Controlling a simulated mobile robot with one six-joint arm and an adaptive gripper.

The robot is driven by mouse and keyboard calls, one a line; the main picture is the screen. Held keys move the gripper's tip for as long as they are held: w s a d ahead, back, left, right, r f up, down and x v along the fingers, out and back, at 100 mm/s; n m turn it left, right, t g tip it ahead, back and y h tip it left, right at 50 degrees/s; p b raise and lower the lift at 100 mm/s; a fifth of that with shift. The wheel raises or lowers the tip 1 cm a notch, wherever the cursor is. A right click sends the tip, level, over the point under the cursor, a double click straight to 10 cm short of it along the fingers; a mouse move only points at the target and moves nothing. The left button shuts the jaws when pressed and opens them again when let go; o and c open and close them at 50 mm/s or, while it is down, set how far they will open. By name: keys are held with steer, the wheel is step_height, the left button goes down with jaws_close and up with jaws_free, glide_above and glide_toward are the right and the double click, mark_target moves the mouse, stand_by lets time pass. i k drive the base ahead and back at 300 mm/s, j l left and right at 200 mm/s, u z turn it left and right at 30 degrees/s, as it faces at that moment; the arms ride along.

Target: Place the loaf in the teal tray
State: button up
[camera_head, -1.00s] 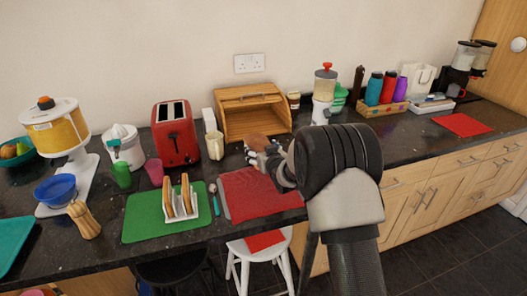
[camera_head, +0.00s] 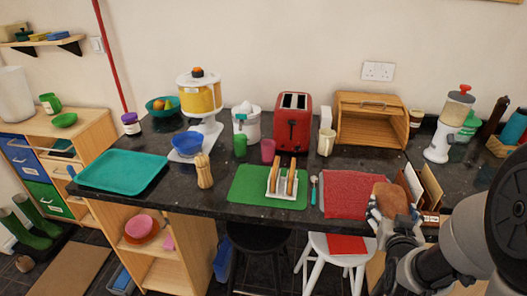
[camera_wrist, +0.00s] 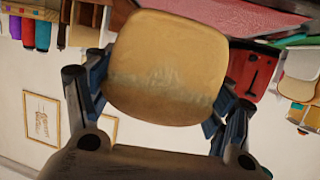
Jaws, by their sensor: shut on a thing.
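The brown loaf (camera_head: 389,198) is held in my gripper (camera_head: 384,217) at the right of the head view, raised near the front edge of the counter by the red mat. In the wrist view the loaf's pale face (camera_wrist: 165,65) fills the space between my fingers (camera_wrist: 155,95), which are shut on it. The teal tray (camera_head: 122,172) lies flat at the left end of the counter and looks empty. It is far to the left of my gripper.
A red mat (camera_head: 345,190) and a wooden bread bin (camera_head: 371,120) are near my gripper.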

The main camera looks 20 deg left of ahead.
mark_target(137, 173)
steer(key=k+u, duration=0.25)
steer(key=u, duration=0.15)
steer(key=k+j+u, duration=0.1)
steer(key=k+u, duration=0.25)
steer(key=i+u, duration=0.15)
steer(key=u, duration=1.85)
steer(key=i+l+u, duration=0.15)
steer(key=i, duration=0.35)
steer(key=i+l+u, duration=0.15)
steer(key=i, duration=0.35)
steer(key=i+l+u, duration=0.2)
steer(key=i, duration=0.25)
steer(key=i+j+z, duration=0.15)
steer(key=i+z, duration=0.15)
steer(key=i, duration=1.25)
steer(key=i+z, duration=0.1)
steer(key=z, duration=1.85)
